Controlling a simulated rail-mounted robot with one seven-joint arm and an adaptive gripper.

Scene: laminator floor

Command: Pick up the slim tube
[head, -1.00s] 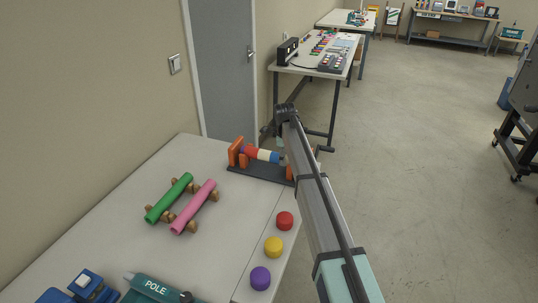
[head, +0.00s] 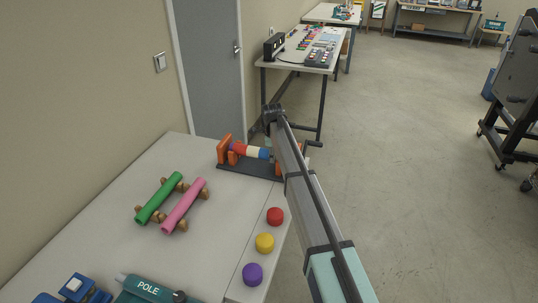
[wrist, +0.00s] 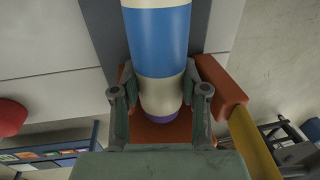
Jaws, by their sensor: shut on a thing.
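A slim tube banded in blue, cream and purple fills the middle of the wrist view (wrist: 160,45). In the head view the tube (head: 252,152) lies across a dark stand (head: 240,168) with orange end posts (head: 224,150). My gripper (wrist: 158,100) is shut on the tube, with one finger on each side of a cream band near its purple end. In the head view my arm hides the gripper and the right part of the tube. Whether the tube is clear of the stand cannot be told.
A green tube (head: 158,199) and a pink tube (head: 182,207) rest on wooden supports on the table (head: 110,210). Red (head: 275,216), yellow (head: 264,242) and purple (head: 252,274) round pieces line the right edge. A teal device marked POLE (head: 150,292) is in front.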

